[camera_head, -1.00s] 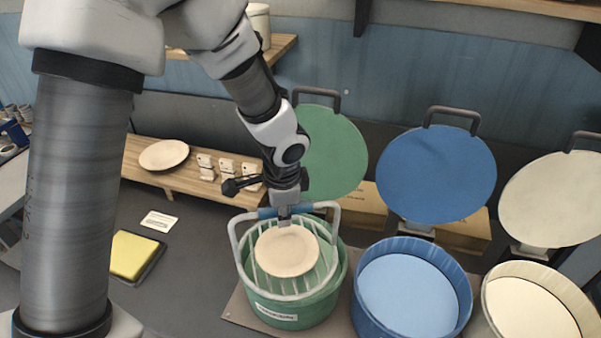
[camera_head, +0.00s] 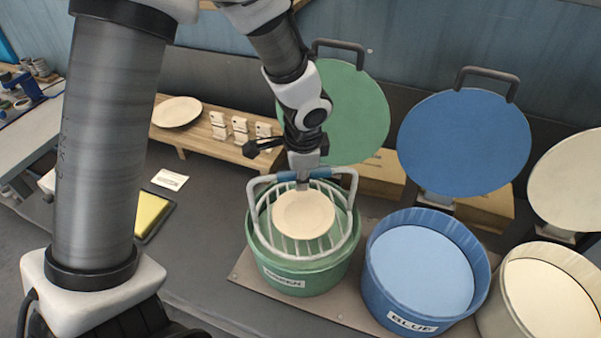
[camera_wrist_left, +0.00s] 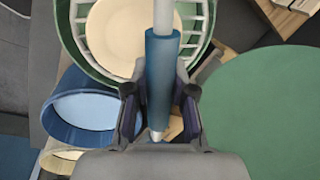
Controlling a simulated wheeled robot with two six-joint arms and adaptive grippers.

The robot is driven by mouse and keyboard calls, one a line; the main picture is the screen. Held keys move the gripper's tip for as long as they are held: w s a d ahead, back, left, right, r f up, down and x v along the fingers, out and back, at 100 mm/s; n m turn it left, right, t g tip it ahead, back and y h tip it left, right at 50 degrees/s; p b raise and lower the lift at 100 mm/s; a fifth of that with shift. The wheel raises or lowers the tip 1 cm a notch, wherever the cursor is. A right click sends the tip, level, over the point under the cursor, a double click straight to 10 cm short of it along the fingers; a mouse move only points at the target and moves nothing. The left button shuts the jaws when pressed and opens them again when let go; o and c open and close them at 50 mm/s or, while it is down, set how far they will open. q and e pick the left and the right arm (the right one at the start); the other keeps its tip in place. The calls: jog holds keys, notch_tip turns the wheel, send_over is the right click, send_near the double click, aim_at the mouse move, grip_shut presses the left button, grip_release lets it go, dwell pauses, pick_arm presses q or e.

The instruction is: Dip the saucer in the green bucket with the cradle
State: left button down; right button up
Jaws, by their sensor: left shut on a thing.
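The cream saucer (camera_head: 304,215) rests on the bars of the wire cradle (camera_head: 346,205), inside the mouth of the green bucket (camera_head: 300,272). It also shows in the left wrist view (camera_wrist_left: 130,30). My left gripper (camera_head: 303,178) is shut on the cradle's blue handle grip (camera_wrist_left: 160,75), above the bucket's back rim. The cradle's side arms stand above the rim, and its basket sits within the opening. I cannot tell how deep the saucer is relative to the glaze. My right gripper is not in view.
The green lid (camera_head: 345,115) stands open behind the bucket. A blue bucket (camera_head: 425,310) with its raised blue lid (camera_head: 465,140) and a cream bucket (camera_head: 550,295) stand to the right.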

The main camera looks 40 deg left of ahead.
aim_at(301, 212)
pick_arm(q)
jog(key=shift+s+f+b, duration=0.2)
jog(key=shift+f+b, duration=1)
jog(key=shift+f, duration=0.25)
notch_tip(301, 212, down, 2)
jog(key=shift+w+f+b, duration=0.1)
jog(key=shift+b, duration=0.8)
notch_tip(301, 212, down, 9)
jog(key=b, duration=0.8)
dwell(0.6)
notch_tip(301, 212, up, 15)
jog(key=p, duration=1.4)
jog(key=shift+r, duration=0.2)
jog(key=shift+r+p, duration=1)
jog(key=shift+r, duration=0.2)
